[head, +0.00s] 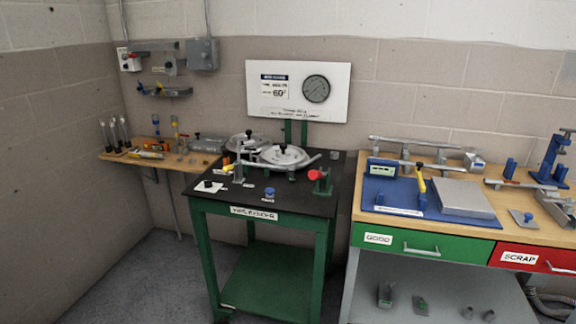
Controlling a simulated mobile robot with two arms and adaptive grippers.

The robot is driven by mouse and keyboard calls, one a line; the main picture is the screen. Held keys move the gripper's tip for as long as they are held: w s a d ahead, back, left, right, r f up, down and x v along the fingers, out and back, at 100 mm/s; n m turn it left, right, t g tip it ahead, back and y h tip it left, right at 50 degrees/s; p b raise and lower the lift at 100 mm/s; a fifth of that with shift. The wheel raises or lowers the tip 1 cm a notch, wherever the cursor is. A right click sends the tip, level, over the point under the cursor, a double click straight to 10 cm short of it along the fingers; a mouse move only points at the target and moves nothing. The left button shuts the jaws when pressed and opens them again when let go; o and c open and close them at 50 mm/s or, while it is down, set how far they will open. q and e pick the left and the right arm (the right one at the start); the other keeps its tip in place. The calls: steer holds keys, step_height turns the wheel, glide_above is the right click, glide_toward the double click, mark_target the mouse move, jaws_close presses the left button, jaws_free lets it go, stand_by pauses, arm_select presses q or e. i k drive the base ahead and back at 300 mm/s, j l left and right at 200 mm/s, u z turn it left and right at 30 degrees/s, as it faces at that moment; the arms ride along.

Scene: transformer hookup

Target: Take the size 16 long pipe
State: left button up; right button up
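A long grey pipe (420,143) lies across the back of the wooden workbench at the right. A second long grey bar or pipe (405,163) lies just in front of it. A shorter grey rod (512,184) lies farther right on the same bench. No size marking is readable on any of them, so I cannot tell which is size 16. Neither of my grippers is in view.
A green-framed table (270,207) with a black top stands in the middle, carrying round lidded vessels and a red-knobbed fitting (320,181). The workbench holds a blue mat (378,196), green GOOD drawer (421,243) and red SCRAP drawer (535,258). Floor at left is clear.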

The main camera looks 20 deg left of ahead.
mark_target(250, 164)
steer(key=i+l+u, duration=0.1)
steer(key=i+u, duration=0.15)
steer(key=i, duration=0.2)
steer(key=i+l+u, duration=0.3)
steer(key=i+j, duration=0.05)
steer(key=i, duration=0.05)
